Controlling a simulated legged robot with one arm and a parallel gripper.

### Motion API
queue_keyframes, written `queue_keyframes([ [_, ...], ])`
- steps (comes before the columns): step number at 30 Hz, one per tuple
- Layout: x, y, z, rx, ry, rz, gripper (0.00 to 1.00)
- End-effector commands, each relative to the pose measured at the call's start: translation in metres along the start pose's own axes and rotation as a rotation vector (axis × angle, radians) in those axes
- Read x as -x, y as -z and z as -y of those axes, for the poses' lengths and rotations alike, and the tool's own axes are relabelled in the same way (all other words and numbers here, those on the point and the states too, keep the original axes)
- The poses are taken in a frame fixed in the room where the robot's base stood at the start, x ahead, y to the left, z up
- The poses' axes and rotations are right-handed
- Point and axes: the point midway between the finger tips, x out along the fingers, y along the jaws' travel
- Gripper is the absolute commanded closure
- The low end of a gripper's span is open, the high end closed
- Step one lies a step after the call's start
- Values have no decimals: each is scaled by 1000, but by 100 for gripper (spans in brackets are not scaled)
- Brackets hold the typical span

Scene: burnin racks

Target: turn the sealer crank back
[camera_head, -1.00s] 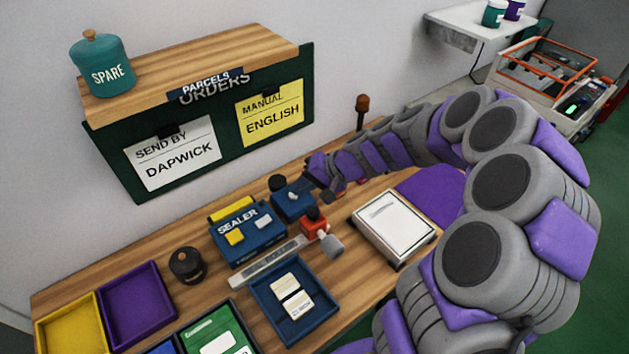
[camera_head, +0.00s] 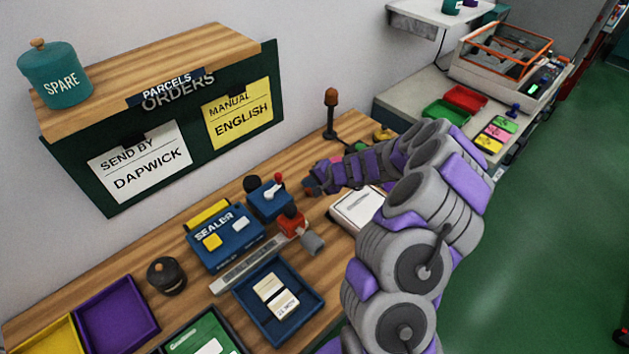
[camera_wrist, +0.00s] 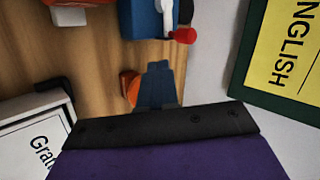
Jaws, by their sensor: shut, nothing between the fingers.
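The sealer (camera_head: 224,239) is a blue box with yellow and white buttons on the table. Behind it to the right, a smaller blue box (camera_head: 268,203) carries the crank, a white arm (camera_head: 273,185) with a red knob (camera_head: 278,178). The crank box also shows at the top of the wrist view (camera_wrist: 145,20), with the red knob (camera_wrist: 183,36) at its lower right. My gripper (camera_head: 310,183) is to the right of the crank, apart from it. Its blue fingers (camera_wrist: 157,85) are shut and empty, pointing toward the crank box. An orange object (camera_wrist: 130,86) shows beside them, partly hidden.
A red-and-grey part (camera_head: 292,222) stands beside the metal bar (camera_head: 250,266), near the blue tray (camera_head: 296,320). A white framed panel (camera_head: 357,208) lies under my forearm. The orders cabinet (camera_head: 190,165) stands behind; a lamp post (camera_head: 331,112) is beyond the gripper.

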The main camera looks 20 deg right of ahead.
Motion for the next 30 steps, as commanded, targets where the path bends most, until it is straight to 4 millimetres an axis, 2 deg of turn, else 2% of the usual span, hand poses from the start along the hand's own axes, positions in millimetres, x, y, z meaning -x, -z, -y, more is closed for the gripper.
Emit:
queue_keyframes([
  [1,-13,-2,-2,2,-2,4,100],
  [6,-46,-1,-3,2,-3,3,100],
  [12,-67,-1,16,5,0,4,100],
  [18,-76,-1,27,1,2,2,100],
  [30,-77,0,28,2,1,3,100],
])
